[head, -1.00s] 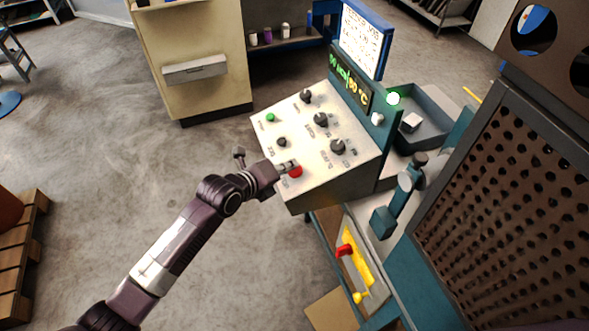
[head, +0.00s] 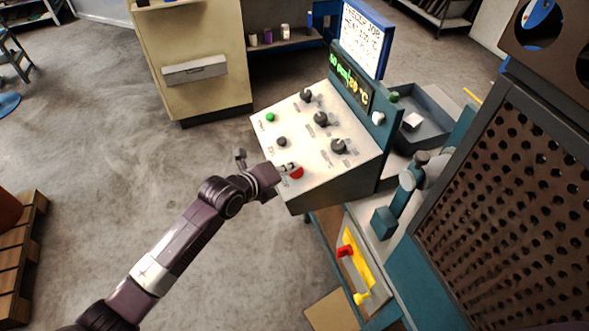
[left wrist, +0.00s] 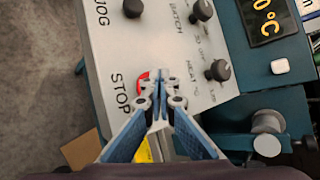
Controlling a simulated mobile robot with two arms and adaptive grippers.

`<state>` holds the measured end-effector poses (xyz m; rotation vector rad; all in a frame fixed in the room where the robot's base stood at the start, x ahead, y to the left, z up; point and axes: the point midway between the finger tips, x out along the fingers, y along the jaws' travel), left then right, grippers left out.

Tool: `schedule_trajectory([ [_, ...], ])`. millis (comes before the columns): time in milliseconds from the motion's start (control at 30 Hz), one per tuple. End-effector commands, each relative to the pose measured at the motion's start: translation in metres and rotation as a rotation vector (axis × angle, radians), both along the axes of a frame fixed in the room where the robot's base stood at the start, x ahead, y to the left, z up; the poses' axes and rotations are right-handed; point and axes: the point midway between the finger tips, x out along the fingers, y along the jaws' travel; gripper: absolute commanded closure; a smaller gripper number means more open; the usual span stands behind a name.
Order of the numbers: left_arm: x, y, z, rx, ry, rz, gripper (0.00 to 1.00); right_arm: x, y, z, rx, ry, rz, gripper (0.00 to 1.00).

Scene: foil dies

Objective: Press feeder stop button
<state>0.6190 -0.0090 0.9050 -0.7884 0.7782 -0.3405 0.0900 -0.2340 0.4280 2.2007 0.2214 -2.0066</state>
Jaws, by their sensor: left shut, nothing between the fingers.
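The red stop button (head: 297,173) sits at the near left corner of the light sloping control panel (head: 310,180). My left gripper (head: 289,168) is shut and empty, its tips at the button. In the left wrist view the closed fingertips (left wrist: 161,78) cover most of the button, and a red edge (left wrist: 142,77) shows beside them by the word STOP. Whether the tips touch or press it cannot be told. My right gripper is not in view.
The panel also carries a green button (head: 270,117), several black knobs (head: 338,146) and a display (head: 350,84). A dark green lamp (head: 394,97) stands beside a grey bin (head: 430,113). A perforated guard (head: 490,190) fills the right.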

Motion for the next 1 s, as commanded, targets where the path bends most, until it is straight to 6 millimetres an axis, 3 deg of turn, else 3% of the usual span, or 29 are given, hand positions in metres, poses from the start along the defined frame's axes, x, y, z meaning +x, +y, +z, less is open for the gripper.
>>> schedule_trajectory([
  [267, -0.001, 0.0, 0.0, 0.002, 0.004, 0.0, 1.0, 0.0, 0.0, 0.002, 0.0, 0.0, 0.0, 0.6],
  [600, -0.002, 0.005, 0.018, 0.002, 0.002, -0.001, 1.0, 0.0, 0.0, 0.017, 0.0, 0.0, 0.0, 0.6],
  [1000, -0.002, 0.006, 0.02, 0.001, 0.001, 0.0, 1.0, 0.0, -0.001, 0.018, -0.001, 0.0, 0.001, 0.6],
])
